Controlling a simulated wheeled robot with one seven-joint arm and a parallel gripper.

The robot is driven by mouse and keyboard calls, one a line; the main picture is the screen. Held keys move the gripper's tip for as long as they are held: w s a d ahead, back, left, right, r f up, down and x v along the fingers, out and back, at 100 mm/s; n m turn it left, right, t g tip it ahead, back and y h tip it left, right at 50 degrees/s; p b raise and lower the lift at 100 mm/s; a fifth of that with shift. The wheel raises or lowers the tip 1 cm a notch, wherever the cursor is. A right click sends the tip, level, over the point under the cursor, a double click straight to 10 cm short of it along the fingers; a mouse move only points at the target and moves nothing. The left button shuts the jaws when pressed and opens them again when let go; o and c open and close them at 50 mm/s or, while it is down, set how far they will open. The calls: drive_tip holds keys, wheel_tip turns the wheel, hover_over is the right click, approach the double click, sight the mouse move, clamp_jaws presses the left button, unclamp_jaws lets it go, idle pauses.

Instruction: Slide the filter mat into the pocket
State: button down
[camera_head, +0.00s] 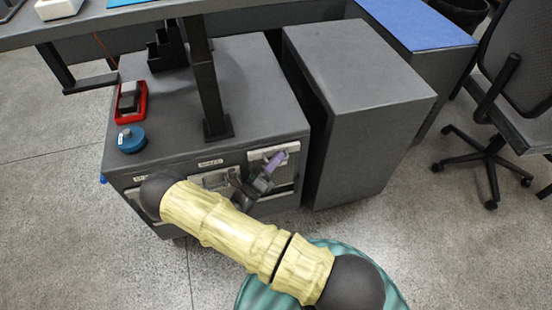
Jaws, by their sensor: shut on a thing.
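My gripper (268,170) is at the front of the grey cabinet, at the end of my yellow arm. It is shut on a small purple piece, which I take to be the filter mat (277,159). The mat is tilted and partly hidden by the fingers. It overlaps a pale framed opening in the cabinet front, which looks like the pocket (290,149). I cannot tell whether the mat is inside the opening or just in front of it.
A similar pale frame (215,179) is to the left on the grey cabinet (255,75). A red tray (130,101) and a blue round item (131,139) are on its top, beside a dark post (207,90). Another grey cabinet (355,75) stands right, with a chair (515,80) beyond.

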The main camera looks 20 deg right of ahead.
sight(276, 170)
drive_tip(key=shift+f, duration=0.1)
drive_tip(key=shift+f+b, duration=0.95)
drive_tip(key=shift+f, duration=0.45)
idle(0.5)
drive_tip(key=shift+f+b, duration=0.7)
drive_tip(key=shift+f, duration=0.5)
drive_tip(key=c, duration=1.4)
unclamp_jaws()
drive_tip(key=shift+a, duration=0.1)
